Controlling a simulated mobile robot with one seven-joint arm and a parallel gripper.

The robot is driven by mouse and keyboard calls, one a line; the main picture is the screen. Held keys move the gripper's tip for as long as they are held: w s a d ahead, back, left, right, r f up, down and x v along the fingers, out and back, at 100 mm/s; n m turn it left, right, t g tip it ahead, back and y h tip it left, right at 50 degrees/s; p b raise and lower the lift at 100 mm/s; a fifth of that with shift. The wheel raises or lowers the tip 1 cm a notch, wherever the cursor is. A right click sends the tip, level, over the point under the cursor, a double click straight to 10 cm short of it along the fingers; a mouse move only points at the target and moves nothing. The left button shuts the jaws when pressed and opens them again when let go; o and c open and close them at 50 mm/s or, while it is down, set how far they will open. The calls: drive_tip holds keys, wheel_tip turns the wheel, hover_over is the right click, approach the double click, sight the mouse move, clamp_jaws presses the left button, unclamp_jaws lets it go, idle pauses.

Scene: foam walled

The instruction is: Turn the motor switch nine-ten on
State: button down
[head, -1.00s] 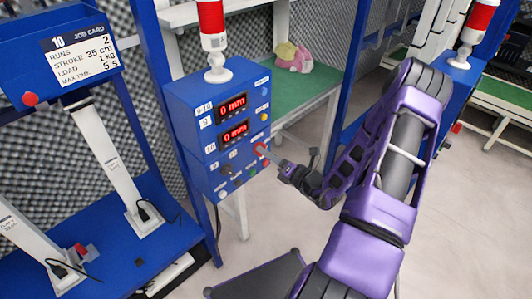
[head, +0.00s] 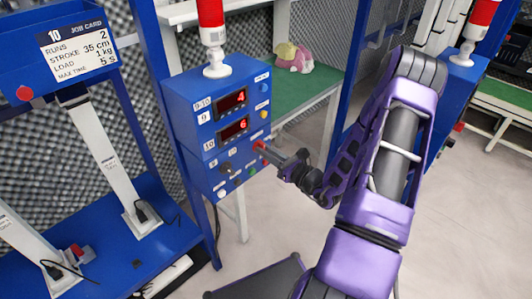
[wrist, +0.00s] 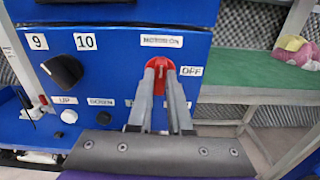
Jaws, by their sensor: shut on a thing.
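The red motor switch (head: 259,146) is on the front of the blue control box (head: 180,105), low on its right side. My gripper (head: 272,152) is at the switch with its two long fingers closed on it. In the wrist view the red switch (wrist: 160,72) shows between and behind the fingers (wrist: 160,80). A MOTOR ON label (wrist: 161,41) sits above it and an OFF label (wrist: 191,71) to its right. The fingers hide much of the handle, and its exact angle is hard to tell. The box carries a 9-10 label (head: 202,104).
A black selector knob (wrist: 62,71) stands left of the switch, between labels 9 and 10. UP and DOWN buttons (wrist: 69,116) are below. A red and white signal lamp (head: 212,35) tops the box. A green-topped table (head: 308,88) with a pink and yellow toy is behind.

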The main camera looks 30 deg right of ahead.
drive_tip(key=shift+n, duration=0.4)
drive_tip(key=c, duration=0.8)
unclamp_jaws()
drive_tip(key=shift+c, duration=0.2)
drive_tip(key=shift+s, duration=0.1)
drive_tip(key=v, duration=1.7)
drive_tip(key=shift+s, duration=0.15)
drive_tip(key=shift+d, duration=0.1)
